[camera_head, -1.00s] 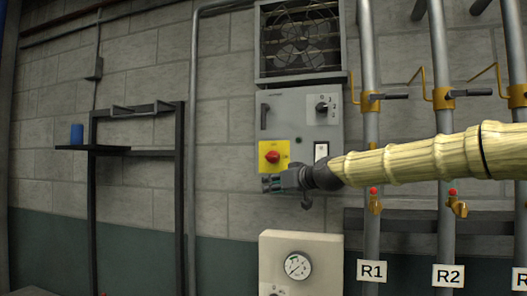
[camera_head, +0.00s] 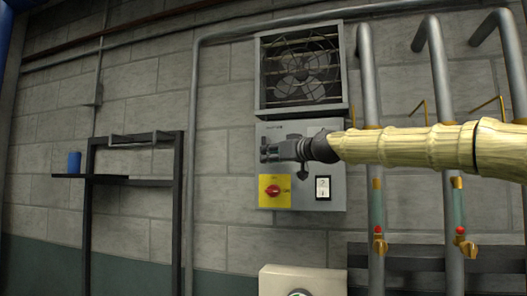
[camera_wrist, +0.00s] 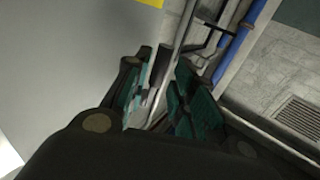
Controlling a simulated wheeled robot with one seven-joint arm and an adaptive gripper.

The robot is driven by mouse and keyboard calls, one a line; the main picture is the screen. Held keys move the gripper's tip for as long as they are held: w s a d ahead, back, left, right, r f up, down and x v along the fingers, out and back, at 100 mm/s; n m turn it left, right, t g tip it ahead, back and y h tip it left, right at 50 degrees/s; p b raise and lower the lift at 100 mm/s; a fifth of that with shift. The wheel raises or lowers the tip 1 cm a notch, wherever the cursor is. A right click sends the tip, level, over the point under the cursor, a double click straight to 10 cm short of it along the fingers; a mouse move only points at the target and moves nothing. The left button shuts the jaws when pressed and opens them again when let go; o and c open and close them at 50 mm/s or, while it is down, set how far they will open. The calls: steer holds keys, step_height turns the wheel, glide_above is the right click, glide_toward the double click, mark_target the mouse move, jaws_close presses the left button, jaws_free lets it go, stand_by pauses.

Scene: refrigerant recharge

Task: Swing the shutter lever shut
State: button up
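The fan shutter (camera_head: 300,68) shows at the top of the head view; the fan is visible between its slats. Below it is the grey control panel (camera_head: 332,160). My gripper (camera_head: 266,150) is at the panel's upper left, in front of where the shutter lever is, and hides it in the head view. In the wrist view, my gripper (camera_wrist: 163,95) has its teal-padded fingers apart. A dark grey bar, apparently the shutter lever (camera_wrist: 160,66), shows between them. I cannot tell whether either pad touches it.
A yellow plate with a red knob (camera_head: 273,191) and a small black-framed switch (camera_head: 323,187) sit below my gripper. Vertical pipes (camera_head: 370,75) with valves stand at the right, behind my arm. A dark rack (camera_head: 180,160) with a blue cup (camera_head: 74,162) is at the left.

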steer(key=shift+p+x, duration=0.75)
steer(key=shift+x, duration=1.2)
jaws_close()
